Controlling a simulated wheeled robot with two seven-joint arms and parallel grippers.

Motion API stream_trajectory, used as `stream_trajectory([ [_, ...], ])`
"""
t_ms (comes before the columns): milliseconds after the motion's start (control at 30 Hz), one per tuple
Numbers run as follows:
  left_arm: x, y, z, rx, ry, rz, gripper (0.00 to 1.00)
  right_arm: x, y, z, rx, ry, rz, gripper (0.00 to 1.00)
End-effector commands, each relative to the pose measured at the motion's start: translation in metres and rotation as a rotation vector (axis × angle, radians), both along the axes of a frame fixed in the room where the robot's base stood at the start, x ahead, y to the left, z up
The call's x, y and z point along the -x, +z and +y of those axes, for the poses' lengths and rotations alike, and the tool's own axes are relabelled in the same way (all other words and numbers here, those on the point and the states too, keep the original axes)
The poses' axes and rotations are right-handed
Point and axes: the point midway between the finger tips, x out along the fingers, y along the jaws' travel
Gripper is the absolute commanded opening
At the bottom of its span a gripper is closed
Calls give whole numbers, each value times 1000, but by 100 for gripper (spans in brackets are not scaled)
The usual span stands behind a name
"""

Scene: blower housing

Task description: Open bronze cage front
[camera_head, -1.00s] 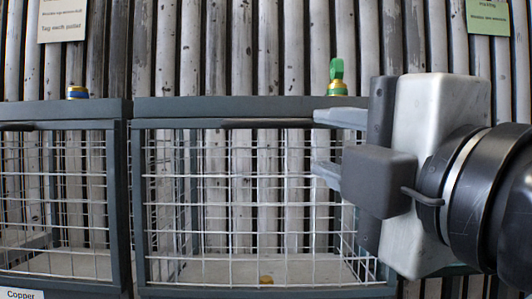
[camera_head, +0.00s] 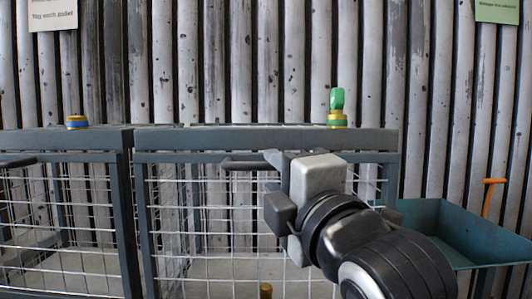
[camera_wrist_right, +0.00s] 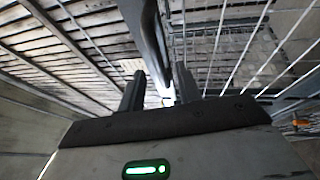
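The right-hand wire cage (camera_head: 265,140) has a grey frame and a mesh front with a dark handle bar (camera_head: 245,164) along its top. Its label is out of view, so I cannot read whether it is the bronze one. The front looks shut. My right gripper (camera_head: 272,160) is at the right end of the handle. In the right wrist view its two fingers (camera_wrist_right: 160,92) stand apart, with a dark bar (camera_wrist_right: 147,30) running toward the gap between them. I cannot tell whether they touch it. My left gripper is out of view.
A second cage (camera_head: 70,140) adjoins on the left. A green-and-brass fitting (camera_head: 337,108) and a blue-banded brass piece (camera_head: 77,122) sit on the cage tops. A small brass piece (camera_head: 266,290) shows low at the right cage. A teal bin (camera_head: 460,225) stands at the right.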

Motion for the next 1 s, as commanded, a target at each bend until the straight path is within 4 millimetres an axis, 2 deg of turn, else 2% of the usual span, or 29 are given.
stream_trajectory([
  [200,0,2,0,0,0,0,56,-28,6,12,-1,0,0,34],
  [600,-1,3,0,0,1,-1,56,-35,8,15,-1,0,-2,34],
  [633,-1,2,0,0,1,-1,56,-35,8,15,-1,0,-2,31],
  [733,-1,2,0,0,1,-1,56,-35,8,15,0,0,-1,3],
  [767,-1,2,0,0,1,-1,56,-35,7,15,0,0,-1,0],
  [1000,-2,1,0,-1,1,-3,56,-35,6,14,0,-3,-8,0],
])
